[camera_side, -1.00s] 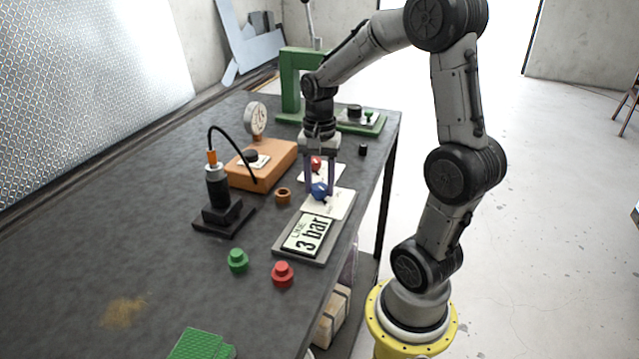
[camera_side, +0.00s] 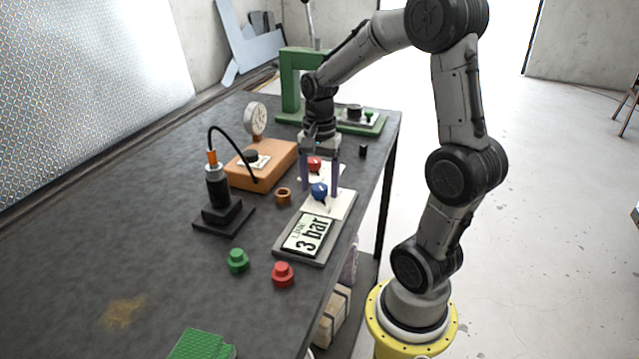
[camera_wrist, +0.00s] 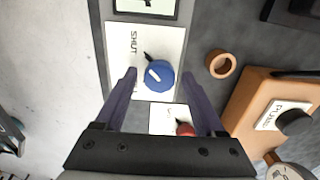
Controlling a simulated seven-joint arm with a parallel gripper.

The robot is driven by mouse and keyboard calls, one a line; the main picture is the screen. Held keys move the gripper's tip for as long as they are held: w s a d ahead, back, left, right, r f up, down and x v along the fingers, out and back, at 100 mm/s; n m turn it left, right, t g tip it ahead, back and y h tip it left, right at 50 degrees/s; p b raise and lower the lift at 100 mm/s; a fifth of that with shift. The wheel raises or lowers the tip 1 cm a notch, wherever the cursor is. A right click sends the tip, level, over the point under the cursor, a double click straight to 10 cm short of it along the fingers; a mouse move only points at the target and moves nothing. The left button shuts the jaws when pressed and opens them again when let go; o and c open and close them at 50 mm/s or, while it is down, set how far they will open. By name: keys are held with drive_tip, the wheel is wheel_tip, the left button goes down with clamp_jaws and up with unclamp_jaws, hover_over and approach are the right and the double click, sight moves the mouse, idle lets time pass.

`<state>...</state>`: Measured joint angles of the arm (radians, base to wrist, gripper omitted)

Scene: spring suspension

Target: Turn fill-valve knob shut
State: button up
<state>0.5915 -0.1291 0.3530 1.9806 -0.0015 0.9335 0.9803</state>
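A blue knob (camera_side: 319,192) stands on a white plate (camera_side: 342,205), just behind the "3 bar" display. In the wrist view the blue knob (camera_wrist: 158,76) has a white mark on top and a black pointer aimed up and left, towards the printed word SHUT (camera_wrist: 133,42). My gripper (camera_side: 320,190) is open over the plate. In the wrist view its two purple fingers stand either side of the blue knob, with a gap on both sides. A red knob (camera_side: 314,163) sits on a second white plate behind, partly between my fingers in the side view.
The "3 bar" display (camera_side: 309,235) lies in front. An orange box (camera_side: 275,166) with a black knob and gauge, a brown ring (camera_side: 283,195) and a black stand (camera_side: 217,210) are to the left. Green (camera_side: 237,260) and red (camera_side: 283,274) pieces lie nearer. A green press (camera_side: 292,85) stands behind.

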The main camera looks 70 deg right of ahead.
sight(319, 187)
drive_tip(key=shift+r, duration=0.1)
wheel_tip(319, 187, up, 14)
drive_tip(key=shift+f, duration=0.2)
idle(0.5)
drive_tip(key=shift+a, duration=0.15)
drive_tip(key=s+a+r+n+t, duration=0.2)
drive_tip(key=a+n, duration=0.2)
drive_tip(key=a, duration=0.5)
drive_tip(key=s+a+f+n+t, duration=0.3)
drive_tip(key=s+a+f+n, duration=0.3)
drive_tip(key=n, duration=0.8)
drive_tip(key=shift+a+f+t, duration=0.3)
drive_tip(key=shift+a+f, duration=0.35)
drive_tip(key=shift+f, duration=0.05)
